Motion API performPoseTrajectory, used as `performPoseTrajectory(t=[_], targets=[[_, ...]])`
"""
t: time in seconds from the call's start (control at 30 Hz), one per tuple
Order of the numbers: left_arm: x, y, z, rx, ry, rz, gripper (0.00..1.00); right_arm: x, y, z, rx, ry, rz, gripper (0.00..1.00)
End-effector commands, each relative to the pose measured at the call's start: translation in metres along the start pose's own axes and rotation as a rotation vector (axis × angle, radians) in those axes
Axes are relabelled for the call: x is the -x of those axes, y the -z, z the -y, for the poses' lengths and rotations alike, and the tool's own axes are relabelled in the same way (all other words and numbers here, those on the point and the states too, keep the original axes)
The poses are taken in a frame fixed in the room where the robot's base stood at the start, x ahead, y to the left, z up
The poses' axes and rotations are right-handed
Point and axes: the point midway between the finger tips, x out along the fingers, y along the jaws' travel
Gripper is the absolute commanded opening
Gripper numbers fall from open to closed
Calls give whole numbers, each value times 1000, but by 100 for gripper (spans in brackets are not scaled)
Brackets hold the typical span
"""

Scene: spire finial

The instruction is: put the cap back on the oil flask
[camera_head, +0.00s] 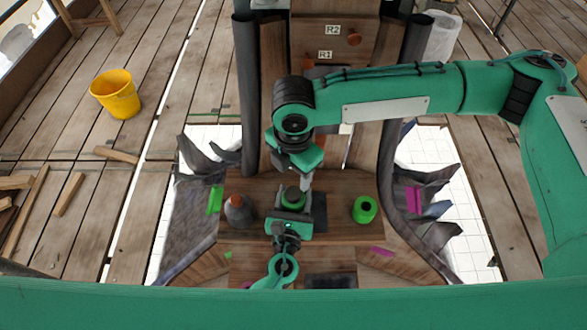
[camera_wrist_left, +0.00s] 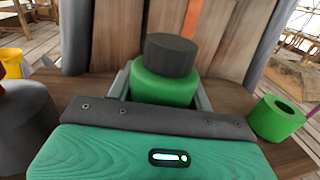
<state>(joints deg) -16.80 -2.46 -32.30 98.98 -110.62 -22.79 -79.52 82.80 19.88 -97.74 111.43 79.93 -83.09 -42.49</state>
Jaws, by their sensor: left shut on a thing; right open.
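A green round body with a dark grey cylindrical top, which I take to be the oil flask (camera_wrist_left: 165,88), stands upright between the fingers of my left gripper (camera_head: 293,201). The dark grey top (camera_wrist_left: 171,55) sits on the green body; I cannot tell if it is the cap or a neck. My left gripper is shut on the green body, low over the wooden ledge. My right gripper (camera_head: 303,176) is open just above and behind the flask, partly hiding it in the head view. It does not show in the left wrist view.
A bright green hollow cylinder (camera_head: 365,209) stands right of the flask on the wooden ledge (camera_head: 345,232). A dark grey rounded thing with an orange top (camera_head: 238,210) stands left of it. A dark flat patch (camera_head: 319,212) lies beside my left gripper. A yellow bucket (camera_head: 116,94) is far left.

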Motion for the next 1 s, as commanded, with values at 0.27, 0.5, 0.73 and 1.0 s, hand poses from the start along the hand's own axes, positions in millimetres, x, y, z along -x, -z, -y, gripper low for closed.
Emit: performPoseTrajectory(t=[0.27,0.5,0.73,1.0], targets=[[0,0,0,0,0,0,0,-16,0,0,-2,2,-1,52],[0,0,0,0,0,0,0,-53,1,0,-1,2,-1,52],[0,0,0,0,0,0,0,-76,0,0,-2,0,0,52],[0,0,0,0,0,0,0,-81,0,0,-2,0,0,52]])
